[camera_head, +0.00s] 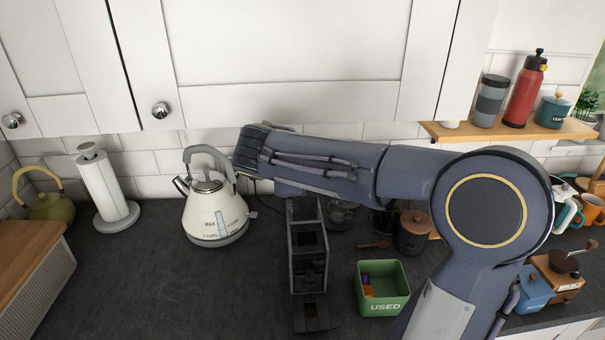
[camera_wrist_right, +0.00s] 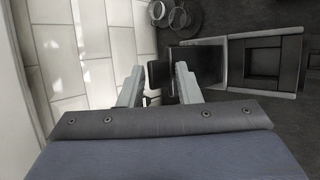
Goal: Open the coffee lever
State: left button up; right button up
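The coffee machine (camera_head: 295,270) is a narrow dark-grey unit on the worktop, below my right arm. In the right wrist view its body (camera_wrist_right: 265,42) lies to the right. A dark flat piece (camera_wrist_right: 159,75), which looks like the lever, sticks out from its end between my right fingertips. My right gripper (camera_wrist_right: 158,70) is open, with a finger on each side of this piece; I cannot tell whether either finger touches it. In the head view my right arm hides the machine's top and the right fingers. My left gripper is not in view.
A white kettle (camera_head: 215,212) stands close left of the machine. A green USED bin (camera_head: 384,300) and a brown lidded pot (camera_head: 412,238) stand to its right. Glass cups (camera_head: 341,216) are behind it. The tiled wall (camera_wrist_right: 100,40) and cupboards are close behind my arm.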

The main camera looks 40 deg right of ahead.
jog(key=shift+a+r, duration=0.1)
jog(key=shift+r, duration=0.1)
jog(key=b+v, duration=0.1)
jog(key=v, duration=0.6)
jog(key=shift+s+a, duration=0.15)
jog(key=shift+a, duration=0.1)
jog(key=shift+r, duration=0.1)
jog(key=s+a+f+m+g+y+b, duration=0.15)
jog(key=s+f+m+y, duration=0.45)
jog(key=s+f, duration=0.7)
jog(key=s+a+f+m+t+y, duration=0.2)
jog(key=s+a+f+m+y, duration=0.3)
jog(key=a, duration=0.4)
jog(key=s+f+y, duration=0.1)
jog(key=s, duration=0.1)
jog(key=shift+s+m, duration=0.25)
jog(key=shift+m, duration=0.05)
jog(key=shift+s+t, duration=0.1)
jog(key=shift+t, duration=0.25)
